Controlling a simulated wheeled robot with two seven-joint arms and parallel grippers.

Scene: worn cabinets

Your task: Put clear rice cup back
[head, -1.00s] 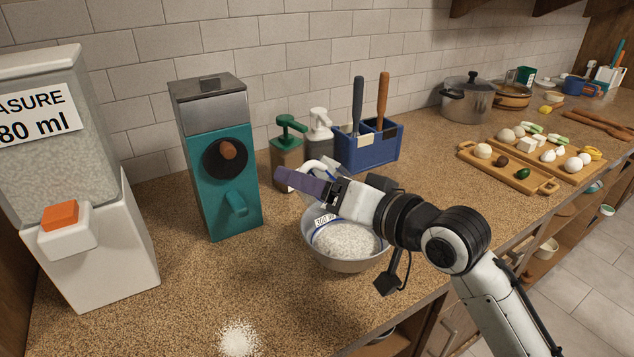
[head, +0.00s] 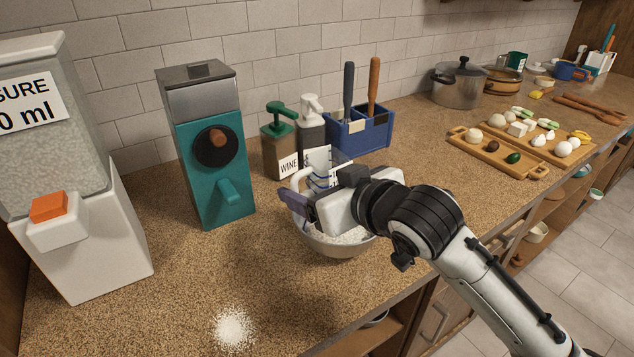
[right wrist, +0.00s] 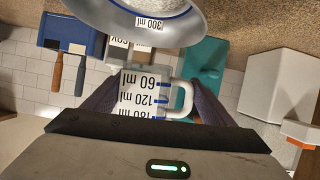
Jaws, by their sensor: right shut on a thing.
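The clear measuring cup (head: 317,160) has a white handle, a white scale label and blue marks. It is above the back left of the steel bowl (head: 336,248), roughly upright. My right gripper (head: 300,198) is shut on the cup; its purple-grey fingers lie on either side of it. The upside-down right wrist view shows the cup (right wrist: 145,97) between the fingers (right wrist: 150,103), with 60, 120 and 180 ml marks. The bowl holds white rice, partly hidden by my gripper. The cup's contents are not clear. My left gripper is out of view.
A white rice dispenser (head: 80,240) with an orange button stands left, beside a teal machine (head: 210,150). Spilled rice (head: 234,328) lies at the front. Pump bottles (head: 281,150) and a blue tool holder (head: 360,135) stand behind the bowl. Food boards (head: 490,157) lie right.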

